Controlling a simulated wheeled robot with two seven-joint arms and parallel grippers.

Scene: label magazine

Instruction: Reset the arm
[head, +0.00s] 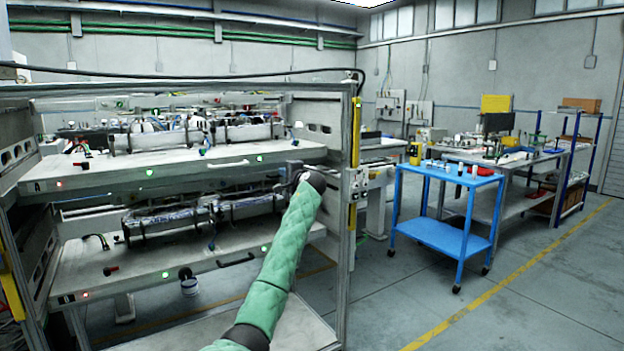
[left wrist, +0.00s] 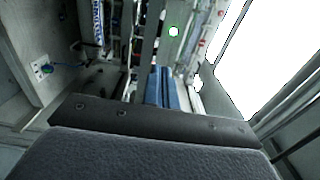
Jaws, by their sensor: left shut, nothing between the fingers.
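My left arm, in a green quilted sleeve, reaches up from the bottom of the head view to the rack. Its left gripper (head: 291,170) is at the right end of the front edge of the upper shelf (head: 110,179). The gripper is small and dark there, shut with nothing held. My right gripper does not show in either view.
The metal rack (head: 348,215) has a lower shelf (head: 140,272) too, and both carry long label magazines (head: 250,131). A blue cart (head: 437,236) with small items stands to the right, before a workbench (head: 520,160). The floor (head: 540,290) at the right is clear.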

